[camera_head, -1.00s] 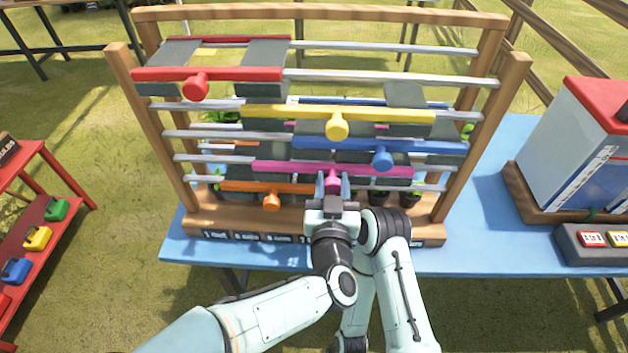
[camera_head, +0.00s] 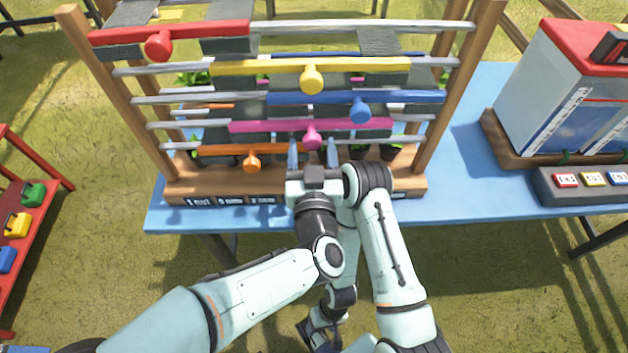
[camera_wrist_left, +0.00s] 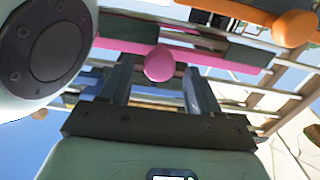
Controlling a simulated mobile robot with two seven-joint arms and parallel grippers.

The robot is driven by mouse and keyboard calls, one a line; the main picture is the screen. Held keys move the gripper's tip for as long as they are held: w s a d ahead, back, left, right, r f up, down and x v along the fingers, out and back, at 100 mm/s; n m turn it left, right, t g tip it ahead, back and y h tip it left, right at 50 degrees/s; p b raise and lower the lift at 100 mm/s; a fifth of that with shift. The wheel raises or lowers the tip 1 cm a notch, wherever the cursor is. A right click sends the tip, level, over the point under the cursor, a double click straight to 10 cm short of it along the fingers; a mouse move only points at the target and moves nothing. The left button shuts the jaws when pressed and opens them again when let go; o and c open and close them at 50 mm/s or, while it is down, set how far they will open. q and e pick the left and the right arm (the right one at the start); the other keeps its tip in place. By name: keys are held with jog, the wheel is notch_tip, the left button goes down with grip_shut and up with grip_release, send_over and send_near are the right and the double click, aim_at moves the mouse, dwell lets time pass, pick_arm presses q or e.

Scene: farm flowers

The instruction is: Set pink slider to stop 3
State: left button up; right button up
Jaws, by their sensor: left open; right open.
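The pink slider (camera_head: 270,126) is a pink bar with a round pink knob (camera_head: 312,138) on a low rail of the wooden rack. Dark plates hang behind the bar. My left gripper (camera_head: 312,153) is open, its fingertips just below and either side of the knob in the head view. In the left wrist view the pink knob (camera_wrist_left: 160,64) shows centred between the two open fingers (camera_wrist_left: 160,82), seemingly clear of both. The stop marks for the pink slider are not readable. My right gripper (camera_head: 318,338) is low at the bottom of the head view, partly hidden by my arms.
Orange (camera_head: 252,162), blue (camera_head: 361,110), yellow (camera_head: 312,79) and red (camera_head: 158,46) knobbed sliders share the rack. The orange knob is left of my left gripper. My right arm's bent joint is close beside that gripper. A cabinet (camera_head: 560,90) stands right on the blue table (camera_head: 465,185).

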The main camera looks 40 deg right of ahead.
pick_arm(q)
jog(key=v, duration=1)
jog(key=shift+s+a, duration=0.2)
